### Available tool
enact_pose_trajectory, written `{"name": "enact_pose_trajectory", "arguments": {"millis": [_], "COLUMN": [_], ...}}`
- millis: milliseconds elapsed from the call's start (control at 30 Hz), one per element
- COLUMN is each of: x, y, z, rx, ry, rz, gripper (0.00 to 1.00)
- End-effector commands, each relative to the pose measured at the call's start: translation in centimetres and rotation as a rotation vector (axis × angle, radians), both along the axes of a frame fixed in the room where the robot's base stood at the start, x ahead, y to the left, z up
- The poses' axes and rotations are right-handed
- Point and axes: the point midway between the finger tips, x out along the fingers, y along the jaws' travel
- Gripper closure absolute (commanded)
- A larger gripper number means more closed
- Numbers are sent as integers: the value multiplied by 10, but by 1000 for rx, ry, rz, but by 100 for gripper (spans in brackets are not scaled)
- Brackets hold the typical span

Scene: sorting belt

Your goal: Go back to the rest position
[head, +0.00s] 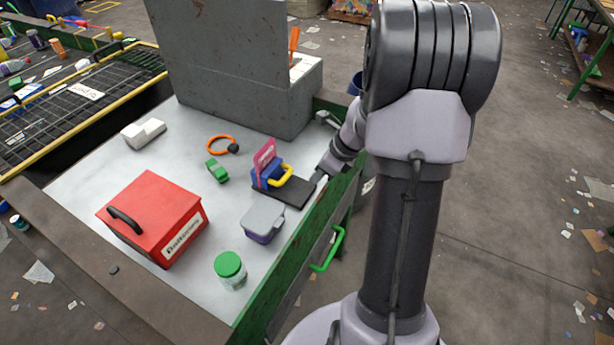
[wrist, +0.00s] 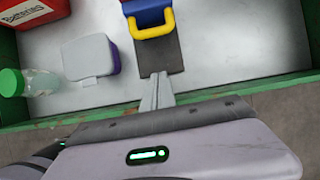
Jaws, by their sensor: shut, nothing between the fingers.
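My gripper (head: 319,179) is at the right edge of the white worktop, beside a flat dark pad (head: 293,196). In the wrist view my gripper (wrist: 158,78) has its two pale fingers together, with nothing between them. The fingertips point at the near end of the dark pad (wrist: 162,58); I cannot tell whether they touch it. A blue item with a yellow handle (head: 280,177) and a pink upright card (head: 265,153) sits at the pad's far end.
A red box (head: 150,205), a grey-lidded container (head: 263,221), a green-lidded jar (head: 230,268), a green object (head: 217,171) and an orange ring (head: 221,140) lie on the worktop. A tall grey panel (head: 225,60) stands behind. Open floor (head: 500,230) lies to the right.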

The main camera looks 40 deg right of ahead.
Motion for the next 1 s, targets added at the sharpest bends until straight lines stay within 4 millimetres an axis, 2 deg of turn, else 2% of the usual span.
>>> {"name": "enact_pose_trajectory", "arguments": {"millis": [33, 133, 233, 400, 467, 567, 633, 700, 800, 900, 1000], "x": [-5, -14, -19, -21, -19, -16, -26, -52, -102, -143, -166], "y": [-3, -6, -8, -8, 1, 52, 111, 172, 234, 265, 276], "z": [19, 36, 45, 47, 55, 93, 130, 160, 183, 189, 189], "rx": [-1, 0, 1, -1, -22, -150, -301, -476, -719, -911, -1024], "ry": [0, 0, 0, 1, -9, -64, -131, -209, -319, -403, -447], "rz": [0, 0, 0, 5, 53, 327, 652, 1016, 1483, 1808, 1983], "gripper": [100, 100, 100, 100, 100, 100, 100, 100, 100, 100, 100]}}
